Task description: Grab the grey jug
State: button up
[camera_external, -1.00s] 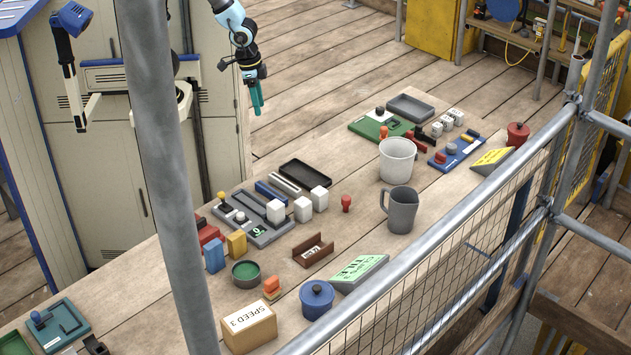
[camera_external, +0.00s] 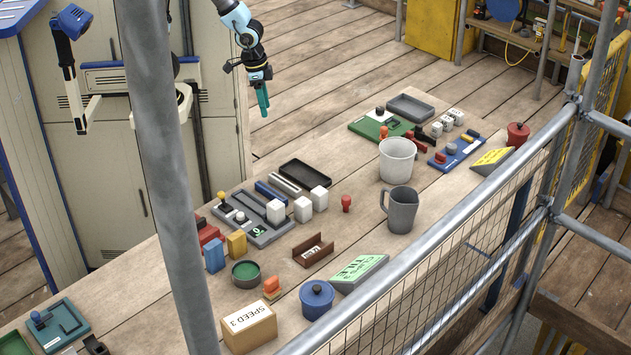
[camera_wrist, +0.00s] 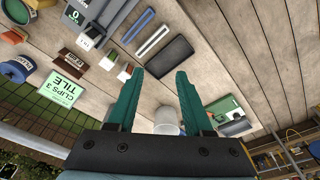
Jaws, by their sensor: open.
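The grey jug (camera_external: 402,211) stands upright on the wooden table in the external view, its handle on the left side. Just behind it stands a pale grey bucket (camera_external: 397,160). My gripper (camera_external: 263,103) is open and empty, high up at the far side of the table, to the left of and well apart from the jug. In the wrist view my two green fingers (camera_wrist: 160,97) are spread with nothing between them. The bucket (camera_wrist: 167,116) shows low between them, and I cannot make out the jug there.
A black tray (camera_external: 306,174), white blocks (camera_external: 320,199) and a red peg (camera_external: 346,203) lie left of the jug. A scaffold rail and mesh (camera_external: 470,260) run along the right side.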

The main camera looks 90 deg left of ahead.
jog(key=w+d+f+n+t+y+b, duration=0.15)
jog(key=w+d+f+b, duration=0.35)
jog(key=w, duration=0.5)
jog(key=w+d+f+n+b, duration=0.3)
jog(key=w+d+b, duration=0.4)
jog(key=w, duration=0.3)
jog(key=w+d+f+n+t+y+b, duration=0.1)
jog(key=w+d+f+n+b, duration=0.25)
jog(key=w+d+b, duration=0.45)
jog(key=shift+m, duration=0.3)
jog(key=p+x, duration=0.1)
jog(key=x, duration=0.3)
jog(key=w+a+p+x, duration=0.1)
jog(key=p+x, duration=0.1)
jog(key=x, duration=0.1)
jog(key=a+r+p+x, duration=0.1)
jog(key=x, duration=0.3)
jog(key=shift+w+a+f+p, duration=0.1)
jog(key=shift+w+f+p, duration=0.15)
jog(key=shift+w+p, duration=0.1)
jog(key=shift+c, duration=0.2)
grip_shut()
jog(key=shift+r, duration=0.1)
